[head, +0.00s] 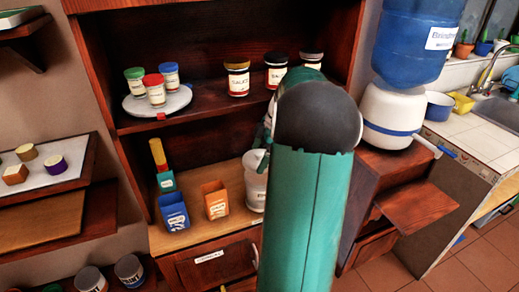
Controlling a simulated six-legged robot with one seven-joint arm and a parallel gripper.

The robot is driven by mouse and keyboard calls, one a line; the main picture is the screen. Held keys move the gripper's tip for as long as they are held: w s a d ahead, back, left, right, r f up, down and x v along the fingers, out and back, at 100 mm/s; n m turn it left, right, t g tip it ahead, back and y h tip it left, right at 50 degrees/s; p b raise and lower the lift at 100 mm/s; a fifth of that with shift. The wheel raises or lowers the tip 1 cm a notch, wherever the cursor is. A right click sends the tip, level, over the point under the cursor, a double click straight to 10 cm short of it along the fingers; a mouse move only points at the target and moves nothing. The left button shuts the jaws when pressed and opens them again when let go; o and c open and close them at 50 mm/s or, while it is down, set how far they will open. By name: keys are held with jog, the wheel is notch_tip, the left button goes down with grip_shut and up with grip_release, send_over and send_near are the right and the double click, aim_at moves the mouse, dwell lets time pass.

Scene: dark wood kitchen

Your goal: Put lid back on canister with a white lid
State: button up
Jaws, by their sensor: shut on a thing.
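A whitish canister (254,190) stands on the wooden counter of the shelf unit, right of the orange box. My arm hides its right side. My gripper (264,158) shows only in part, at the left edge of my green arm, just over the canister's top. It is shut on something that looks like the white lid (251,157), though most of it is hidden. I cannot tell whether the lid touches the canister's rim.
A blue box (173,211) and an orange box (215,200) stand left of the canister. Several jars stand on the shelf above, some on a round white tray (182,101). A water dispenser (394,110) is at right.

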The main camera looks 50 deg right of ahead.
jog(key=shift+f, duration=2.05)
jog(key=shift+f, duration=0.15)
dwell(0.5)
jog(key=o, duration=0.6)
jog(key=shift+c, duration=0.2)
jog(key=shift+r, duration=3.5)
jog(key=shift+c, duration=0.4)
grip_shut()
